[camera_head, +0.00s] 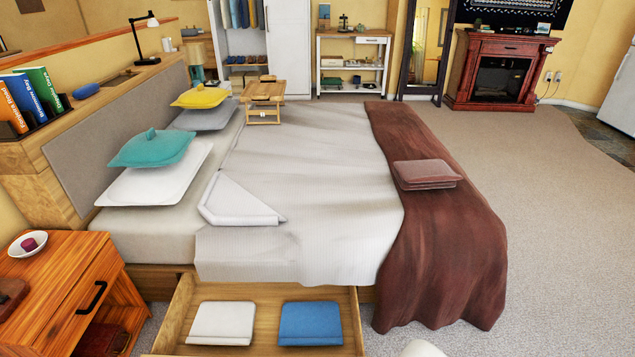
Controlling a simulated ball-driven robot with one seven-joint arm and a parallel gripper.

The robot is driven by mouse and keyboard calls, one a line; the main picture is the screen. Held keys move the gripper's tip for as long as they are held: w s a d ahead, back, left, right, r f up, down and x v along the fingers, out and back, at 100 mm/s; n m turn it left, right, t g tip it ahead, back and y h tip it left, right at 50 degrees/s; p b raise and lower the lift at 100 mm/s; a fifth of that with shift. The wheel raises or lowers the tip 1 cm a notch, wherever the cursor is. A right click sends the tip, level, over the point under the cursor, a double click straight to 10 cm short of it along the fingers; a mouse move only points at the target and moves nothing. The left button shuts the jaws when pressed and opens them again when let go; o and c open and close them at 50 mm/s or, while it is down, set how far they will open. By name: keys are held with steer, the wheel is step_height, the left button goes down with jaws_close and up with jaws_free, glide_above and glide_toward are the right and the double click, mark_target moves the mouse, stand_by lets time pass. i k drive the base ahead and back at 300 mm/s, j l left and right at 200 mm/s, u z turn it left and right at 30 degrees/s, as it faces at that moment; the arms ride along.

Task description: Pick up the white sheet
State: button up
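A folded white sheet (222,323) lies flat in the left part of an open wooden drawer (268,289) under the bed. A folded blue cloth (311,323) lies beside it on the right, with a gap between them. A larger white cover (310,180) is spread over the bed, with one corner folded back near the pillows. My gripper is not in view, so its place relative to the sheet is hidden. A small white rounded shape shows at the bottom edge; I cannot tell what it is.
A brown blanket (440,240) hangs over the bed's right end and down to the floor near the drawer. A wooden nightstand (75,285) stands left of the drawer. Open carpet (560,230) lies to the right.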

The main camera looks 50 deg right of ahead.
mark_target(221, 323)
steer(key=i+l+u, duration=0.1)
steer(key=i+u, duration=0.4)
steer(key=i, duration=1.6)
